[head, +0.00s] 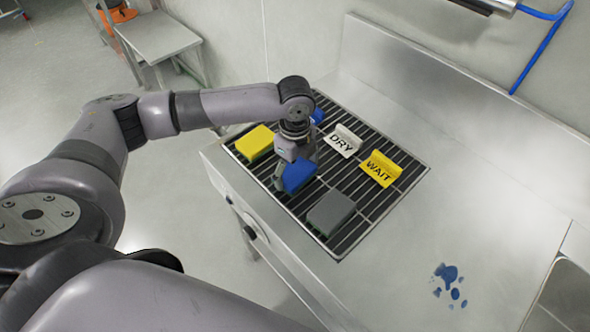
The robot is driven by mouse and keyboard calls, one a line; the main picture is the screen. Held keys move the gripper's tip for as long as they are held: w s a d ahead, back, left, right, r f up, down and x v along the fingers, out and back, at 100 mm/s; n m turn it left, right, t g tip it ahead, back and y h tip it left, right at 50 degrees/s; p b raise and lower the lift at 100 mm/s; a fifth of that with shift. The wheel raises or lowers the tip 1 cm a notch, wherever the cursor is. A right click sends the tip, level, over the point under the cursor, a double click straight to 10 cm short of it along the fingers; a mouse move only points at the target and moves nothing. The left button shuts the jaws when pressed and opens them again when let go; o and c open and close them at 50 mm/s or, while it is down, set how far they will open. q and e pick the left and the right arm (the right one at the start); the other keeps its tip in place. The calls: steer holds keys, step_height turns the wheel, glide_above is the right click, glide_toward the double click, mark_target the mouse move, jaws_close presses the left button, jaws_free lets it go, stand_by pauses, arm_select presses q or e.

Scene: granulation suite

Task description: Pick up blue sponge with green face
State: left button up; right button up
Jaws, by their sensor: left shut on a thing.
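A blue sponge (298,175) is at the front-left part of the dark slatted rack, between the fingers of my left gripper (287,174). The gripper points down and is shut on the sponge. I cannot make out a green face on it from here, and the gripper hides part of it. I cannot tell whether the sponge still touches the slats. Another blue thing (318,115) shows behind my left wrist, mostly hidden. My right gripper is not in view.
On the rack (372,212) are a yellow sponge (255,142), a grey sponge (331,211), a white DRY sign (343,142) and a yellow WAIT sign (380,169). Blue splashes (449,275) mark the steel counter (480,210). A side table (158,36) stands at the back left.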

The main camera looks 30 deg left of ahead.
mark_target(295, 170)
arm_select(q)
step_height(295, 170, up, 20)
steer(key=b, duration=0.1)
steer(key=shift+b, duration=0.4)
